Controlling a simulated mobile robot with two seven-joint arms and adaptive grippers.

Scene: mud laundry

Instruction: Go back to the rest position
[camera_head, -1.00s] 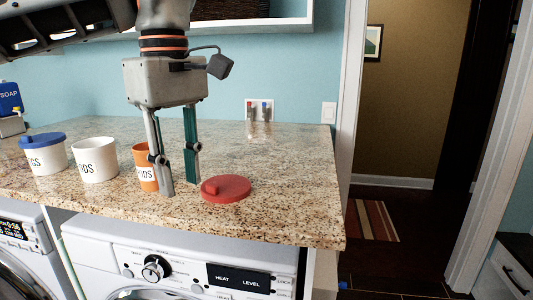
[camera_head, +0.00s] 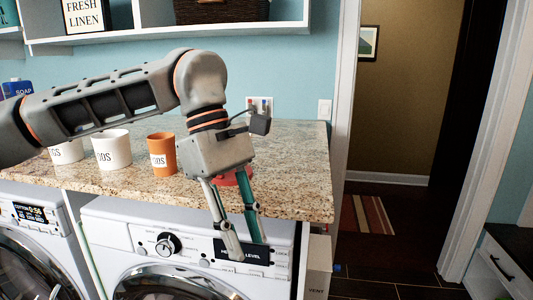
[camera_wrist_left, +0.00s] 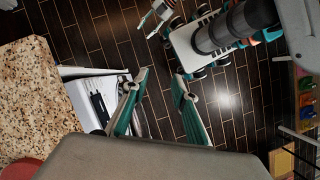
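My left gripper (camera_head: 250,250) hangs in front of the counter's front edge, over the front of the washing machine. Its two fingers point down and stand apart with nothing between them. The left wrist view also shows the empty left gripper (camera_wrist_left: 160,80) with a gap between its fingers, above the dark floor. Part of my right gripper (camera_wrist_left: 156,16) appears small at the top of the left wrist view; its finger state is unclear. A red lid (camera_head: 229,179) lies on the granite counter behind the left gripper, partly hidden.
An orange cup (camera_head: 162,155) and a white cup (camera_head: 112,151) stand on the counter (camera_head: 290,180). Another white cup (camera_head: 68,153) is partly covered by my arm. A washing machine (camera_head: 120,236) stands below. A doorway with open floor is at right.

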